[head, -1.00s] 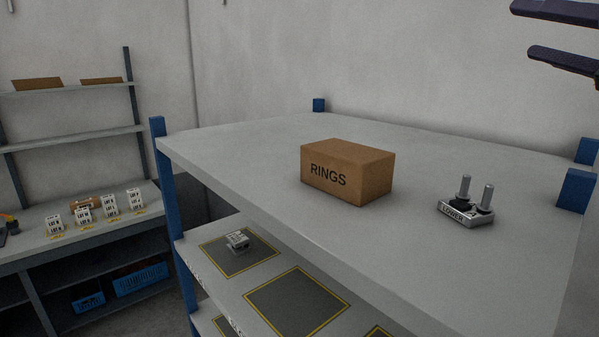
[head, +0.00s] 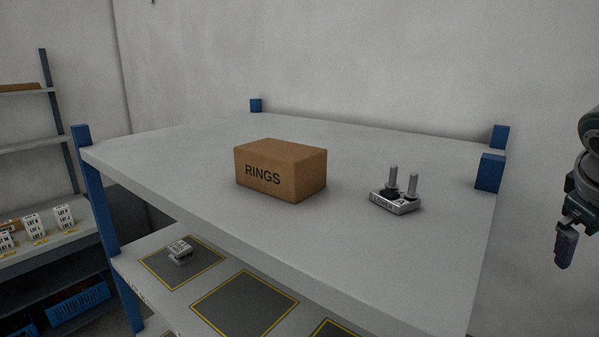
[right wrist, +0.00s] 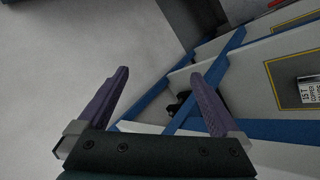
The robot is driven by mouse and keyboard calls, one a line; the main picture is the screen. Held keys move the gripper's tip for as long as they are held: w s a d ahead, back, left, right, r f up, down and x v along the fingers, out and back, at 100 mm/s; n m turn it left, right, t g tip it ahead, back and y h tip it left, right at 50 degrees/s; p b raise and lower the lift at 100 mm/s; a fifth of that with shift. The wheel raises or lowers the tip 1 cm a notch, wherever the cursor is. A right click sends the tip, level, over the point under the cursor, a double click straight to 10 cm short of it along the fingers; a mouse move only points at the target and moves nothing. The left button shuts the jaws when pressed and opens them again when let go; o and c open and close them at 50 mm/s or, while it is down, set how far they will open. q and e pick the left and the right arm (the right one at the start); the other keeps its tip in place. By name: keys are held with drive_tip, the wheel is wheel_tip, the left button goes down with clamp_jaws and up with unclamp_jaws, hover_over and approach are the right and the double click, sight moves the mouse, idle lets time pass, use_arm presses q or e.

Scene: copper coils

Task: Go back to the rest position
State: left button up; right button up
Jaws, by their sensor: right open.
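My right gripper (head: 566,245) hangs downward at the right edge of the head view, off to the right of the shelf unit and apart from it. In the right wrist view my right gripper (right wrist: 160,75) has its two purple fingers spread wide with nothing between them. My left gripper is in neither view.
A shelf unit with a grey top (head: 200,145) and blue posts stands ahead. On its top are a brown RINGS box (head: 280,170) and a metal block with two upright pins (head: 395,200). A small labelled piece (head: 180,250) lies on the shelf below. A side bench (head: 50,240) stands left.

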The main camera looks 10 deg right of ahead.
drive_tip(key=s+a+f+n+y, duration=0.2)
drive_tip(key=s+a+f, duration=0.3)
drive_tip(key=a, duration=0.4)
drive_tip(key=s+a+f+n+y, duration=0.15)
drive_tip(key=s+a+f, duration=0.25)
drive_tip(key=a, duration=0.5)
drive_tip(key=s+a+r+y, duration=0.1)
drive_tip(key=s+a+y, duration=0.2)
drive_tip(key=s+a, duration=0.6)
drive_tip(key=shift+s+m+t+y, duration=0.3)
drive_tip(key=shift+s+m+y, duration=0.05)
drive_tip(key=shift+s+m, duration=0.1)
drive_tip(key=shift+a, duration=0.1)
